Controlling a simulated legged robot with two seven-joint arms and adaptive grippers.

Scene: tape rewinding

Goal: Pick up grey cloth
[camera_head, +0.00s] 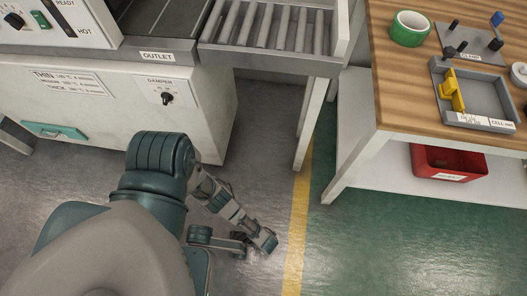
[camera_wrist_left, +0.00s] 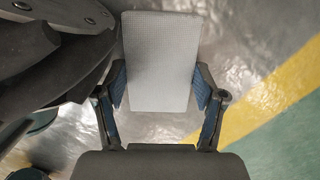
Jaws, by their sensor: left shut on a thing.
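A light grey, finely textured flat piece (camera_wrist_left: 160,60), which looks like the grey cloth, fills the space between the fingers in the left wrist view. My left gripper (camera_wrist_left: 160,92) is shut on it, with a blue finger pad at each side edge. The piece looks flat and rectangular, and the floor shows behind it. In the head view my left gripper (camera_head: 262,241) hangs low over the grey floor, left of the yellow line. The cloth cannot be made out there. My right gripper is in neither view.
A machine with an outlet (camera_head: 157,57) and a roller conveyor (camera_head: 268,27) stand ahead. At right, a wooden-topped table (camera_head: 398,88) bears green tape (camera_head: 409,28) and a grey tray (camera_head: 489,119). A red bin (camera_head: 447,163) is on its lower shelf. The floor around the yellow line (camera_head: 297,225) is clear.

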